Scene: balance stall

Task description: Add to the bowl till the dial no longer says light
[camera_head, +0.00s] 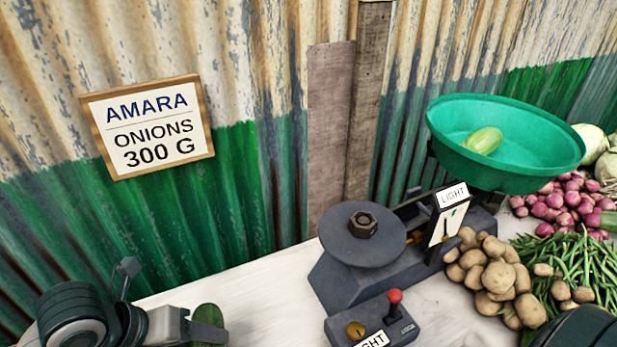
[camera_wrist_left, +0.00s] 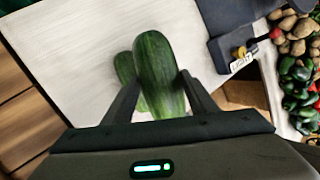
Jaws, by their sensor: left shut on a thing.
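The green bowl (camera_head: 440,125) sits on the scale at the right and holds one pale green vegetable (camera_head: 483,140). The scale's dial card (camera_head: 447,215) reads LIGHT at its top. My left gripper (camera_head: 190,327) is low at the left, well away from the bowl. In the left wrist view it (camera_wrist_left: 157,88) is shut on a dark green cucumber (camera_wrist_left: 160,65), which also shows in the head view (camera_head: 208,322). A second cucumber (camera_wrist_left: 124,68) lies beside and partly behind the held one. My right gripper's fingers are not seen.
Potatoes (camera_head: 497,275), green beans (camera_head: 570,265) and red onions (camera_head: 560,203) crowd the right. A wall sign (camera_head: 150,128) reads AMARA ONIONS 300 G.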

